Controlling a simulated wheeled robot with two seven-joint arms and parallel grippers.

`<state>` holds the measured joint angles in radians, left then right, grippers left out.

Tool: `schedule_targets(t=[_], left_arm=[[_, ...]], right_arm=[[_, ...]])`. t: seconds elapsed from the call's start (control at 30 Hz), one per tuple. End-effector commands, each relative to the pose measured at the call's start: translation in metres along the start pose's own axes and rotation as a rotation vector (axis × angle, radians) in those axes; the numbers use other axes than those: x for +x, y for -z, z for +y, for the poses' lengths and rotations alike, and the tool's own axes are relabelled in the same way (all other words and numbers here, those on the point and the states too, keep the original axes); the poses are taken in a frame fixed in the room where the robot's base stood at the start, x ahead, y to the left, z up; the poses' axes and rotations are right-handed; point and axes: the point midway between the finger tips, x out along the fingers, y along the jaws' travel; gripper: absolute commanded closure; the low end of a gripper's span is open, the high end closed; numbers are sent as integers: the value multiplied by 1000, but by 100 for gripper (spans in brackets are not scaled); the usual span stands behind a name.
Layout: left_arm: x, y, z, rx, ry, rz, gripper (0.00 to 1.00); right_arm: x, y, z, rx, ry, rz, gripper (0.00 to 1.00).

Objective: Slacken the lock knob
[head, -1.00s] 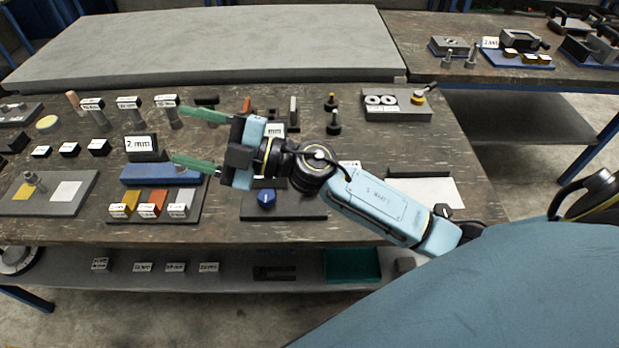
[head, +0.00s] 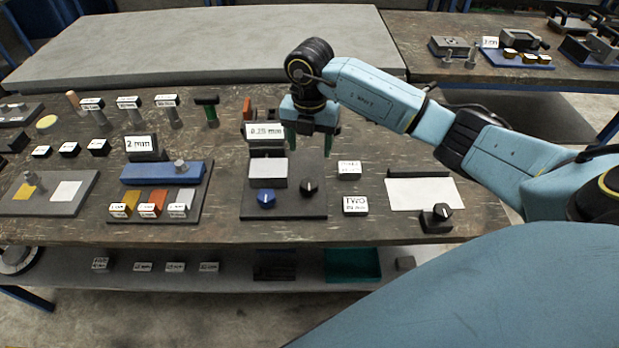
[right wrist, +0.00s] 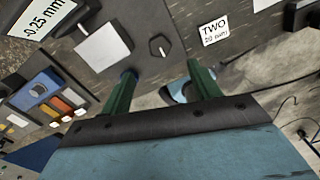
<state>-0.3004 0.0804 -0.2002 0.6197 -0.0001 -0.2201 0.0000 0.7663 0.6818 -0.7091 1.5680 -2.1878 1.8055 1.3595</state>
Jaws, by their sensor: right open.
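Two knobs stand on a dark board (head: 285,211) in the middle of the bench: a blue one (head: 265,197) and a black one (head: 308,187). A third, black knob (head: 438,214) sits on a small block at the right. No label tells which is the lock knob. My right gripper (head: 310,147) is open and empty, pointing down above and behind the board. In the right wrist view its green fingers (right wrist: 161,70) are spread apart, with the black knob (right wrist: 160,46) beyond the gap, not touched. My left gripper is not in view.
A "0.25 mm" sign (head: 265,132) and a pale plate (head: 267,168) stand close behind the knobs. Small label blocks (head: 355,205) are to the right, near a white sheet (head: 422,193). A blue block (head: 162,173) with coloured samples lies left. The bench's front edge is close.

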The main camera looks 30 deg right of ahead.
Motion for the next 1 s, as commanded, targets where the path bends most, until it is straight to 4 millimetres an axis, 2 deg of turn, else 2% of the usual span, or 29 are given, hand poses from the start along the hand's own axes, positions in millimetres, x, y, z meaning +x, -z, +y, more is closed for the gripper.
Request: schedule_targets(t=[0.3,0.5,0.7,1.0], left_arm=[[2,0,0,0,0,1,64],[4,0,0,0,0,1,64],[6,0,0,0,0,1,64],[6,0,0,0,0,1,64]], right_arm=[[68,2,0,-3,0,6,38],[102,2,1,-4,-2,5,38],[118,2,1,-5,-4,3,38],[120,2,1,-5,-5,3,38]])
